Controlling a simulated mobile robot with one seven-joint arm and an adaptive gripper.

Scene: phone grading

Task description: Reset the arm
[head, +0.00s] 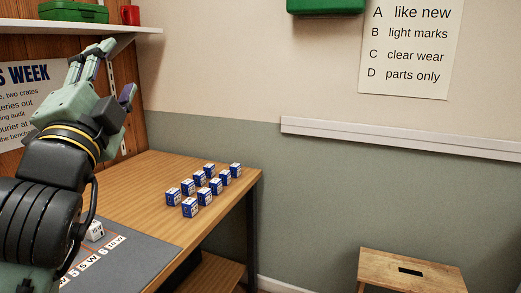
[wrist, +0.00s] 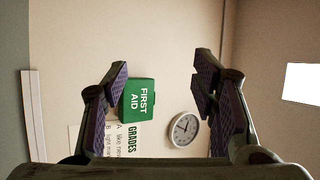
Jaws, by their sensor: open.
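My gripper (head: 108,75) is raised above the left part of the workbench in the head view, with its fingers pointing up and to the right. In the wrist view my gripper (wrist: 160,88) is open, its purple-padded fingers wide apart with nothing between them. Behind them the wrist view shows the wall with a green first aid box (wrist: 139,99), which lies well beyond the fingers. My arm hides part of the bench and the poster.
Several small blue-and-white boxes (head: 190,207) stand in rows on the wooden bench (head: 150,170). A grey mat (head: 140,252) lies in front. A white shelf (head: 80,36) is close above my gripper. A wooden stool (head: 410,268) stands at the lower right.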

